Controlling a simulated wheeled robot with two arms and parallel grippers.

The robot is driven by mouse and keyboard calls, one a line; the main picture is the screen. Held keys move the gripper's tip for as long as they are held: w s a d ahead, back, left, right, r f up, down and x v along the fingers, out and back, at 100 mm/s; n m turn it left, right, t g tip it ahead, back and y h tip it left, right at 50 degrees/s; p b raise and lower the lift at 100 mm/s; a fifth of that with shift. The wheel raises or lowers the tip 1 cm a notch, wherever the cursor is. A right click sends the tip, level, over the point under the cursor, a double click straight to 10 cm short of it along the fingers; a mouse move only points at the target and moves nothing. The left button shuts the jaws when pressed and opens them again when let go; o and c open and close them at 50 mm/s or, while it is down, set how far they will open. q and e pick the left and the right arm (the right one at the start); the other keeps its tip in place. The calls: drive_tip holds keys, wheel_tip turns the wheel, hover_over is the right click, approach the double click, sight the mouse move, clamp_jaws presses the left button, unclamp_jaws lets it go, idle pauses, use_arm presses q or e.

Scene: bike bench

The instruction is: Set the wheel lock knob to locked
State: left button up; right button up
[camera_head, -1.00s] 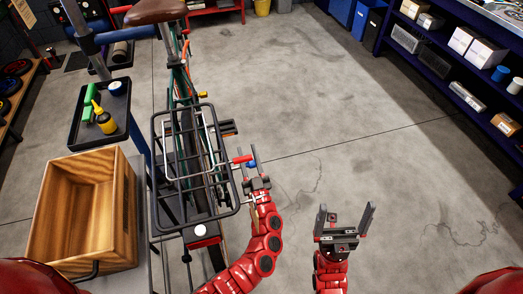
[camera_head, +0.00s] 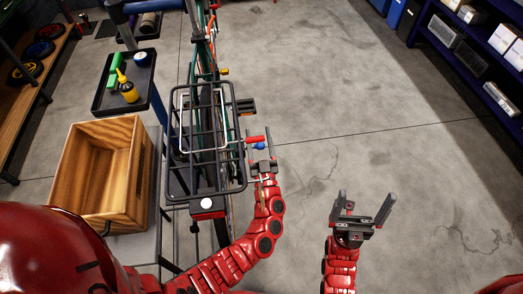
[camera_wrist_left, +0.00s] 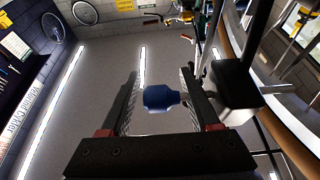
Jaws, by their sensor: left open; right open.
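A small blue knob (camera_head: 259,146) sits beside the right side of the black bike rack (camera_head: 180,190), just below a short red bar (camera_head: 256,139). In the left wrist view the blue knob (camera_wrist_left: 160,98) lies between the two fingers, with a gap visible on each side. My left gripper (camera_head: 260,141) is open around it and points away from me; its fingertips also show in the left wrist view (camera_wrist_left: 160,78). My right gripper (camera_head: 363,205) is open and empty over bare floor to the right. The knob's setting cannot be read.
A wooden crate (camera_head: 75,195) stands on a grey bench at left. A black tray (camera_head: 103,103) behind it holds a yellow bottle (camera_head: 127,90). The bike frame and wheel run under the rack. Floor (camera_head: 330,90) to the right is clear, up to blue shelves (camera_head: 455,65).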

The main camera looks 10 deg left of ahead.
use_arm(q)
drive_tip(key=b+v, duration=0.3)
drive_tip(key=v, duration=1.4)
